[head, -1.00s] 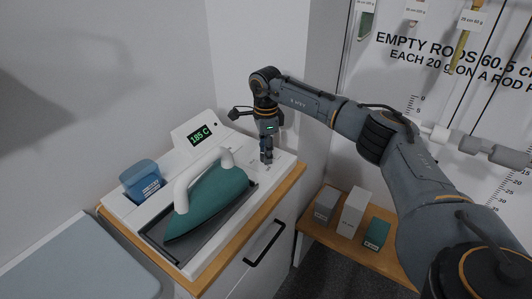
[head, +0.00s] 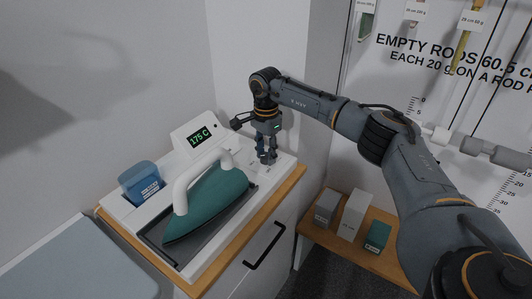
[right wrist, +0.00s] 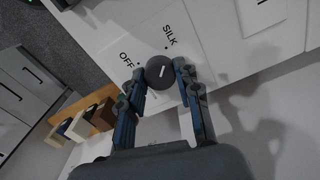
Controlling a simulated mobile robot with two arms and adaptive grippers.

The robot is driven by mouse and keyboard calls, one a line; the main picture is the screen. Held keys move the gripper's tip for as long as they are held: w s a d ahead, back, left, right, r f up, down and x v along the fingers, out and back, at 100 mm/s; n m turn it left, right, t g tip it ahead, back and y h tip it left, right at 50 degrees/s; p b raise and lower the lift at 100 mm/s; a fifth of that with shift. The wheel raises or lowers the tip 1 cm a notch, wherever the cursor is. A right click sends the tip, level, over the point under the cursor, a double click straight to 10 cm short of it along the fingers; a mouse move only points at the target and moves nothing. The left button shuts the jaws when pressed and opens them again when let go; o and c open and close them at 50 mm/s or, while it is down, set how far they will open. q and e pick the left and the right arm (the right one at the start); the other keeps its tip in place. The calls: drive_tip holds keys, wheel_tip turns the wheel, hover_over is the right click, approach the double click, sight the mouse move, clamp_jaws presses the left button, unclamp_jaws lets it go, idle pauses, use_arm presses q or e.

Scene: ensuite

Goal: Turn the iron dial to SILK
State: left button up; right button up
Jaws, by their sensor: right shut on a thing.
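The dial (right wrist: 161,72) is a round dark knob with a short white mark, on the white panel. The printed words SILK (right wrist: 180,34) and OFF (right wrist: 127,60) stand near it, each with a small dot. I cannot tell exactly where the mark points. My right gripper (right wrist: 159,74) has one finger on each side of the dial and is shut on it. In the head view my right gripper (head: 267,157) points down at the station's back right, hiding most of the dial. The teal iron (head: 208,205) with a white handle rests on its station. My left gripper is not in view.
A display (head: 200,138) reads 175 C behind the iron. A blue container (head: 142,183) stands at the station's left. Several boxes (head: 351,214) sit on a low wooden shelf at the right. The wall is close behind the gripper.

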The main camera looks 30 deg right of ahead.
sight(266, 155)
drive_tip(key=o, duration=1.2)
drive_tip(key=shift+c, duration=0.2)
drive_tip(key=shift+r, duration=0.1)
wheel_tip(266, 155, up, 12)
drive_tip(key=shift+f, duration=0.2)
